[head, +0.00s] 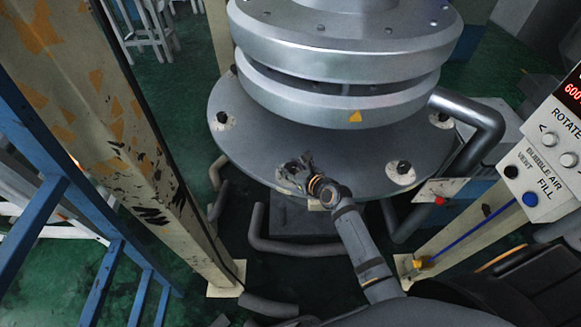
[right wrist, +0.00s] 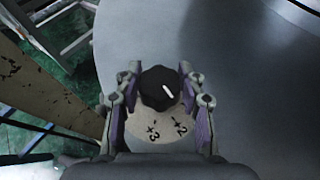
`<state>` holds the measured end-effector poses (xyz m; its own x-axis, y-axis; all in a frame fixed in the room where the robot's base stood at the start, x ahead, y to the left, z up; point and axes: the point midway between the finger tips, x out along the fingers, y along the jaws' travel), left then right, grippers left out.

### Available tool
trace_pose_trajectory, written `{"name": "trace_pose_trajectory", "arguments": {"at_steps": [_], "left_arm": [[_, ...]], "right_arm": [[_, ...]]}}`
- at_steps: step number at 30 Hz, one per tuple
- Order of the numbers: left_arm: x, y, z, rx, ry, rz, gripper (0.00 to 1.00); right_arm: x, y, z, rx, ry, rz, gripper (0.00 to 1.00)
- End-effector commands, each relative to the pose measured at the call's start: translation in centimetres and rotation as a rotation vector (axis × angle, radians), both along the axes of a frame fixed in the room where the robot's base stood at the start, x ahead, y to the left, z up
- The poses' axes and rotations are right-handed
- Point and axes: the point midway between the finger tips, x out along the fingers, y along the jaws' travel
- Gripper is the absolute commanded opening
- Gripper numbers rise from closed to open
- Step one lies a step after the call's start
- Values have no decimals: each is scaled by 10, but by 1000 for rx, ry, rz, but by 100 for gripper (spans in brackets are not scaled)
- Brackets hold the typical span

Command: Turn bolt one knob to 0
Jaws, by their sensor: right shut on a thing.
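A black knob (right wrist: 153,92) with a white pointer line sits on a pale round dial (right wrist: 150,131) in the right wrist view. The pointer line lies on the knob's right side and slants down to the right. The marks "3" and "2" show on the dial's near side; the rest of the dial is hidden. My right gripper (head: 296,170) reaches the front edge of the grey flange (head: 330,150) and is shut on this knob, with one finger on each side. In the head view the gripper mostly covers the knob. My left gripper is not in view.
Other black knobs on pale dials stand on the flange, at left (head: 222,117) and right (head: 403,168). A silver cylinder (head: 345,65) rises above it. A beige post (head: 115,130) stands left; a control panel (head: 553,150) and grey pipe (head: 485,125) are at right.

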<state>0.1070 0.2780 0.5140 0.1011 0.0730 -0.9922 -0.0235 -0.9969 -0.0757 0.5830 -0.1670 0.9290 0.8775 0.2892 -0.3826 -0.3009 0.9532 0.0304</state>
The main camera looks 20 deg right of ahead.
Motion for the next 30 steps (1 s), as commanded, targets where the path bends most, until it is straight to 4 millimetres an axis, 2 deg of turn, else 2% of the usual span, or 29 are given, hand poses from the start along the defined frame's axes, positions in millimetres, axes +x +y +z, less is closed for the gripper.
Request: {"name": "trace_pose_trajectory", "arguments": {"at_steps": [8,14,30], "left_arm": [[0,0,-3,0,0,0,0],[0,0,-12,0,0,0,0],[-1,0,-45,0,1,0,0]], "right_arm": [[0,-1,-1,-1,0,21,8],[0,-1,-3,-2,0,109,8],[1,-1,-2,0,0,593,8]]}}
